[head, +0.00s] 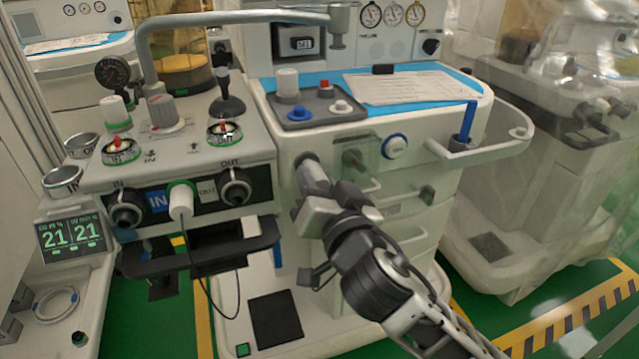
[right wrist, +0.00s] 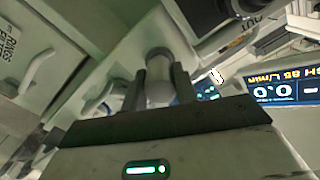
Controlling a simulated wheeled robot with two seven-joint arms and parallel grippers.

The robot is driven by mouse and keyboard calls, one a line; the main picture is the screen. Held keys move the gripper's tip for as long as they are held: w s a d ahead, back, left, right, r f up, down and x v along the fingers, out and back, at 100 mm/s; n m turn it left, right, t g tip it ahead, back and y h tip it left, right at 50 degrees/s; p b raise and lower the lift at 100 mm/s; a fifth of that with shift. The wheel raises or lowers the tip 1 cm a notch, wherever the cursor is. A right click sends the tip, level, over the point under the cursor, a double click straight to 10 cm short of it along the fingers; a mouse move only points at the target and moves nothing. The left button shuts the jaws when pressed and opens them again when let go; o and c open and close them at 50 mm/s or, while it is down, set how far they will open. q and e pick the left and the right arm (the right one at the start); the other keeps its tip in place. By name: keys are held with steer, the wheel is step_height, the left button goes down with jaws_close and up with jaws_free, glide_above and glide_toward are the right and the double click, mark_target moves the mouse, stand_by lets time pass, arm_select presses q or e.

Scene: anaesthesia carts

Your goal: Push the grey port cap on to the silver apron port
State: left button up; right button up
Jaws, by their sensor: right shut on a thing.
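My right gripper (head: 312,180) reaches the front apron of the middle cart, left of a clear panel. It is shut on the grey port cap (right wrist: 159,88), a short cylinder between the two fingers in the right wrist view. In the head view the cap (head: 305,159) is a small dark-ended piece at the fingertips, close against the white apron. The silver apron port cannot be made out apart from it; the cap and fingers may hide it. I cannot tell whether the cap touches the port. My left gripper is not in view.
A grey tray (head: 318,118) with small caps sits above. A rail (head: 500,150) juts out right. A black shelf (head: 240,248) juts out left.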

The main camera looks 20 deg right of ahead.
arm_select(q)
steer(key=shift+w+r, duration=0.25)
arm_select(e)
steer(key=shift+w, duration=0.75)
steer(key=o, duration=1)
